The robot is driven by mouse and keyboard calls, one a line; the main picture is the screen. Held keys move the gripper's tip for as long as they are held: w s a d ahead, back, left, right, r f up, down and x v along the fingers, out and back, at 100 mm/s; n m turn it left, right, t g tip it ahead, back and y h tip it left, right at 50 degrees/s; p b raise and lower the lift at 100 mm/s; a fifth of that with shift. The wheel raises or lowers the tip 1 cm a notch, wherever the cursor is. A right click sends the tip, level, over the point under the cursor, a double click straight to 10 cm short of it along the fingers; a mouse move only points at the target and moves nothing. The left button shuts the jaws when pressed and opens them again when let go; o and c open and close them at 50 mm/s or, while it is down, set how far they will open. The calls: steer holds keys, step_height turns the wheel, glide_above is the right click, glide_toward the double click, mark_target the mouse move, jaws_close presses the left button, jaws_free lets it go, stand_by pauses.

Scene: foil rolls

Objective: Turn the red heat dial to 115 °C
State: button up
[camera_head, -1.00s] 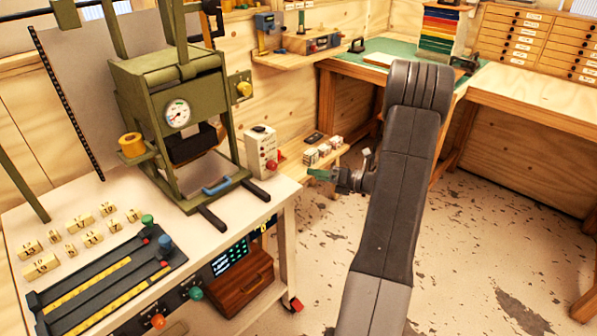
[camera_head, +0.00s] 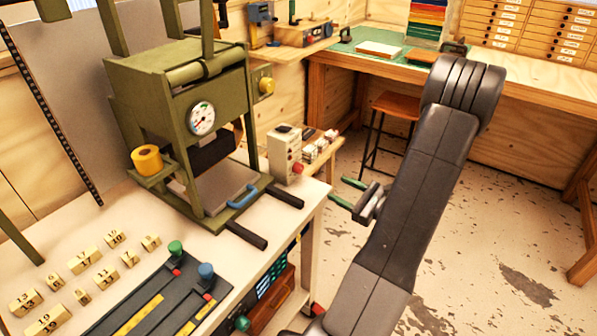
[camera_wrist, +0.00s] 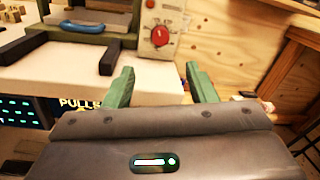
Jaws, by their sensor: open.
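The red heat dial (camera_head: 298,168) is on the lower front of a cream control box (camera_head: 285,150) at the right edge of the cart top. In the wrist view the dial (camera_wrist: 160,36) faces me with a white pointer mark; its scale is too small to read. My gripper (camera_head: 345,190) is open and empty, in front of the cart's right edge and apart from the dial. In the wrist view its two green fingers (camera_wrist: 158,82) stand apart, below the dial in the picture. Nothing hides the dial.
The green press (camera_head: 180,95) stands left of the box, with a blue handle (camera_head: 242,195) and dark rails (camera_head: 285,197) jutting forward. A low shelf with small boxes (camera_head: 318,147) lies behind right. A stool (camera_head: 396,105) stands further back. Floor right of the cart is clear.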

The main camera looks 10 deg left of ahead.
mark_target(302, 169)
steer(key=p+x, duration=0.1)
steer(key=x, duration=1.2)
steer(key=shift+a, duration=0.1)
steer(key=c, duration=1)
steer(key=shift+o, duration=0.2)
steer(key=shift+p, duration=0.3)
steer(key=m+p, duration=0.2)
steer(key=m, duration=0.2)
steer(key=shift+w+r, duration=0.1)
steer(key=shift+r, duration=0.1)
steer(key=shift+m+g+p, duration=0.3)
steer(key=shift+m+p, duration=0.9)
steer(key=shift+m, duration=1.4)
